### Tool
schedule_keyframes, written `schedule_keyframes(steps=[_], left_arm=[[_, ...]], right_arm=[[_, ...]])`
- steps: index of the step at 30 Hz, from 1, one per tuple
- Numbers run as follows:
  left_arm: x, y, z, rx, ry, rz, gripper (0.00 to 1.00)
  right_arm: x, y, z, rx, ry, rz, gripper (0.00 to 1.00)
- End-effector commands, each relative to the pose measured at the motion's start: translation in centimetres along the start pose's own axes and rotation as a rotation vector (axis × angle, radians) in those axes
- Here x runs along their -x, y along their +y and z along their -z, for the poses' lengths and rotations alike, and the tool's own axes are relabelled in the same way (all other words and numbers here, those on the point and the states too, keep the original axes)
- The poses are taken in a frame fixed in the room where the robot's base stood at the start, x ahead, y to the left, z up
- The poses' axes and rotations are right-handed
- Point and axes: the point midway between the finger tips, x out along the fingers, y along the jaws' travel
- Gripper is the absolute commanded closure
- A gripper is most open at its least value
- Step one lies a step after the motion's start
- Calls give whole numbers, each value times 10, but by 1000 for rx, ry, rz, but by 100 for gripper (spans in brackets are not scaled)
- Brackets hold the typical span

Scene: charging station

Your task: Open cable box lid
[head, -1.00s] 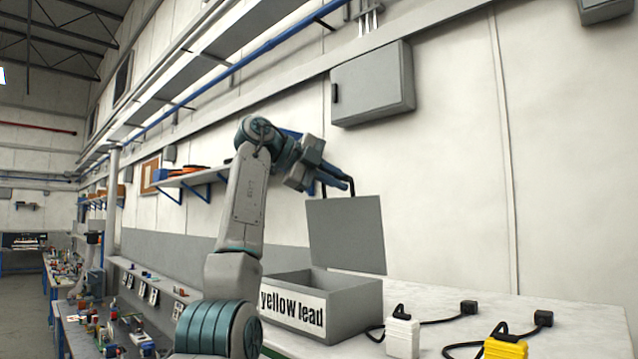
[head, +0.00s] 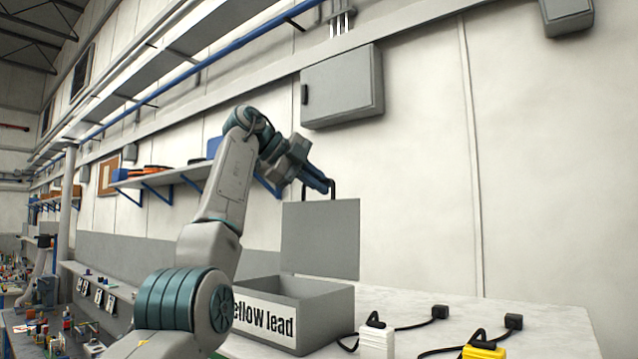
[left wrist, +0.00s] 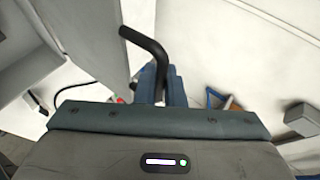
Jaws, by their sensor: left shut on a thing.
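The grey cable box (head: 325,318) stands on the white bench with a "yellow lead" label on its front, partly hidden by my left arm. Its grey lid (head: 322,240) is raised and stands about upright above the box's back edge. A dark bent handle (head: 333,185) sticks up from the lid's top edge. My left gripper (head: 326,186) is shut on the handle. In the left wrist view the handle (left wrist: 148,48) comes out from between the blue fingers, beside the lid (left wrist: 90,35). My right gripper is not in view.
A white plug block (head: 376,341) and a yellow plug block (head: 484,351) with black cables lie on the white bench (head: 440,305) right of the box. A grey wall cabinet (head: 340,88) hangs above the lid. A shelf (head: 185,174) is behind my left arm.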

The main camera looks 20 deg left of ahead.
Motion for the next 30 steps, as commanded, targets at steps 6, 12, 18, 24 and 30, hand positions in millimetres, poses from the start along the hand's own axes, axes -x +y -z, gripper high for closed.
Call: schedule_keyframes(steps=[6, 12, 18, 24, 30], left_arm=[[2, -1, 0, -1, -2, 4, 70], [2, -1, 0, 0, -1, 3, 70], [21, 0, 0, -1, -2, 6, 70], [64, 0, 0, 0, -2, 8, 70], [98, 0, 0, 1, -3, 6, 70]], right_arm=[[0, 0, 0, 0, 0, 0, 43], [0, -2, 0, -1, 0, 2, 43], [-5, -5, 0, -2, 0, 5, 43], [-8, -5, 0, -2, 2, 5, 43], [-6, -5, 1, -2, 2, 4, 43]])
